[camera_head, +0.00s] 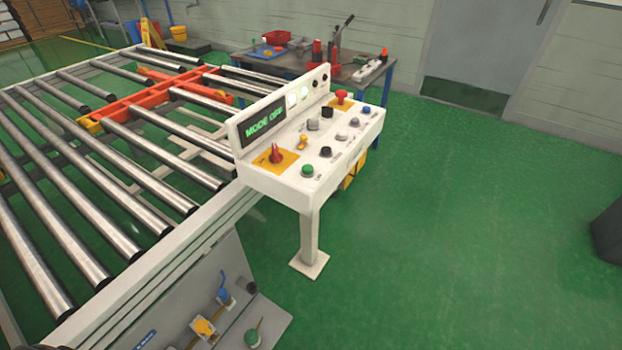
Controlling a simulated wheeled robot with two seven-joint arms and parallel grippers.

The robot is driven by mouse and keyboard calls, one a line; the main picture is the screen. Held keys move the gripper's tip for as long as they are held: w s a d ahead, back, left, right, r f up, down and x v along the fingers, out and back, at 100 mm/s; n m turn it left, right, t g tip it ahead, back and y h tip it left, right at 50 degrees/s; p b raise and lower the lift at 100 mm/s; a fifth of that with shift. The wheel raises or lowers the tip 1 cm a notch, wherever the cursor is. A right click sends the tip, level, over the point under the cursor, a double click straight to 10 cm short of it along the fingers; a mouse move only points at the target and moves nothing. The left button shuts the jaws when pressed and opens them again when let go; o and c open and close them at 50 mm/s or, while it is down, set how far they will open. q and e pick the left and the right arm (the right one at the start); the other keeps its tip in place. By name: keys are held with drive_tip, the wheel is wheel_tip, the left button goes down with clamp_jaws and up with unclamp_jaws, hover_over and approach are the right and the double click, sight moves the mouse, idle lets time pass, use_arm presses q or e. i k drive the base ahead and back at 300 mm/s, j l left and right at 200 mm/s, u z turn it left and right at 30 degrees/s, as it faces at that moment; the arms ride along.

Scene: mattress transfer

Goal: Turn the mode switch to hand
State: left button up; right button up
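A white control console (270,187) on a post stands at the right side of the roller conveyor. Its tilted display (264,124) shows green text that seems to read "MODE OFF". The sloped top has a red knob on a yellow plate (276,154), an orange lever-like switch (302,142), a grey knob (313,124) and a black knob (327,112). I cannot tell which of these is the mode switch; the labels are too small to read. Neither of my grippers is in view.
A red mushroom button (341,97) and a row of coloured buttons, including a green one (307,170), share the console. The roller conveyor (95,190) fills the left. A workbench (345,73) with tools stands behind.

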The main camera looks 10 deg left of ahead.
sight(312, 124)
drive_tip(key=i+l+u, duration=0.15)
drive_tip(key=l, duration=0.2)
drive_tip(key=i+l+u, duration=0.1)
drive_tip(key=i+l, duration=0.2)
drive_tip(key=i+l+u, duration=0.15)
drive_tip(key=l, duration=0.3)
